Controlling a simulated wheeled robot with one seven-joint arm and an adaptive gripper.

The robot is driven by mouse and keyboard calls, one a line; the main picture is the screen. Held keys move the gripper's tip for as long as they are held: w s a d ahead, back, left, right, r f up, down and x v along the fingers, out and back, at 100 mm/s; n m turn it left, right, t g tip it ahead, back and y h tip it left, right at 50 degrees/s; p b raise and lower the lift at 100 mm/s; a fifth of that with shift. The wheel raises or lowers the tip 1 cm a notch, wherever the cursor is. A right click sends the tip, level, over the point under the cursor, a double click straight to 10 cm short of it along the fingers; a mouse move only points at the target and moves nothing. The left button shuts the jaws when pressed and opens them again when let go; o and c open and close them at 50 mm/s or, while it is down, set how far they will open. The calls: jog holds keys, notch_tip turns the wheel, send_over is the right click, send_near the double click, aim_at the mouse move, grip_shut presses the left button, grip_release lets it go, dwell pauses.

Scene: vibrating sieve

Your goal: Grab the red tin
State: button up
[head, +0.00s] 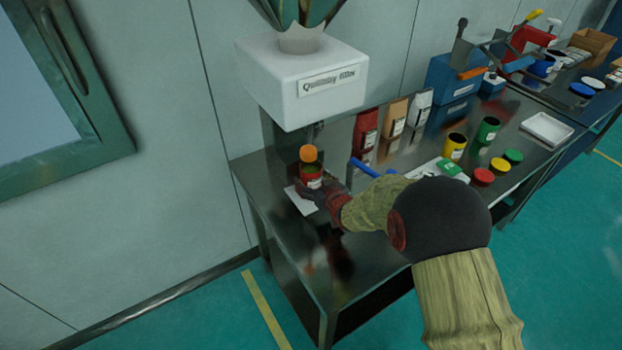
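The red tin (311,182) stands upright at the left end of the dark metal table, under the spout of the white machine. A round orange thing (308,154) shows right at its top; I cannot tell whether it rests on the tin or hangs above it. My gripper (320,193) is at the tin's lower right side, its fingers reaching to the tin. The fingers are small and partly hidden by the tin and my wrist, so I cannot tell whether they are shut on it.
A white sheet (301,201) lies at the tin's base. The white machine (303,87) overhangs it. A blue-handled tool (363,168) lies to the right. Further right are a yellow tin (453,146), a green tin (488,130), a red lid (483,175) and a white tray (547,128).

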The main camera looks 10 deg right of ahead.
jog(key=c, duration=1)
jog(key=shift+c, duration=1.2)
